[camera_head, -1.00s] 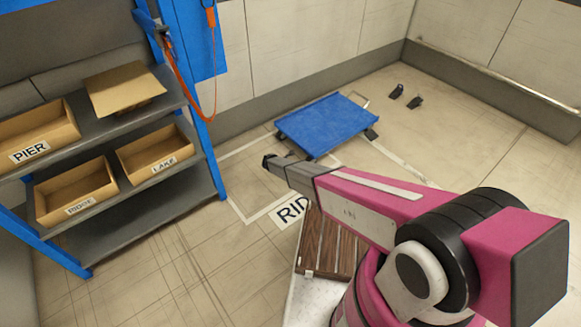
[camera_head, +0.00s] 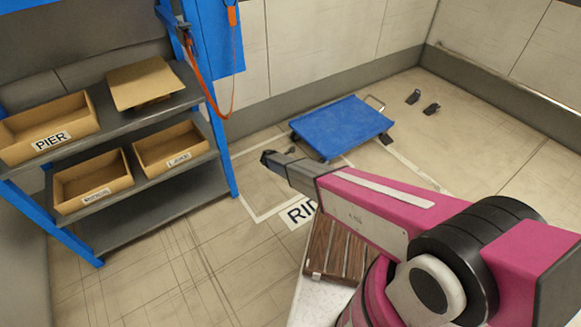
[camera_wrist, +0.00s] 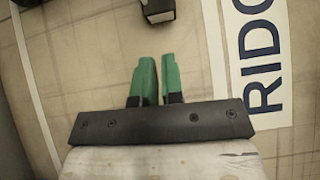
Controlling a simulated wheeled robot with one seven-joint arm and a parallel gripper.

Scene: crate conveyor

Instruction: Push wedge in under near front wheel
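A blue platform cart (camera_head: 342,127) stands on the floor at the back, with its dark wheels partly hidden under the deck. Two small dark wedge-like blocks (camera_head: 413,97) (camera_head: 431,109) lie on the floor to its right, apart from it. My gripper (camera_head: 266,157) shows in front of the cart's left near corner. In the wrist view its green fingers (camera_wrist: 158,80) are close together with a narrow empty gap. A black block (camera_wrist: 157,10) lies ahead of them at the top edge, cut off. I cannot tell whether it is a wedge or a wheel.
A shelf rack (camera_head: 140,185) with cardboard bins stands at left, its blue post near my gripper. White floor lines and a partly hidden label (camera_head: 300,212) lie below my arm. A brown slatted surface (camera_head: 338,250) is nearby. Floor right of the cart is mostly clear.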

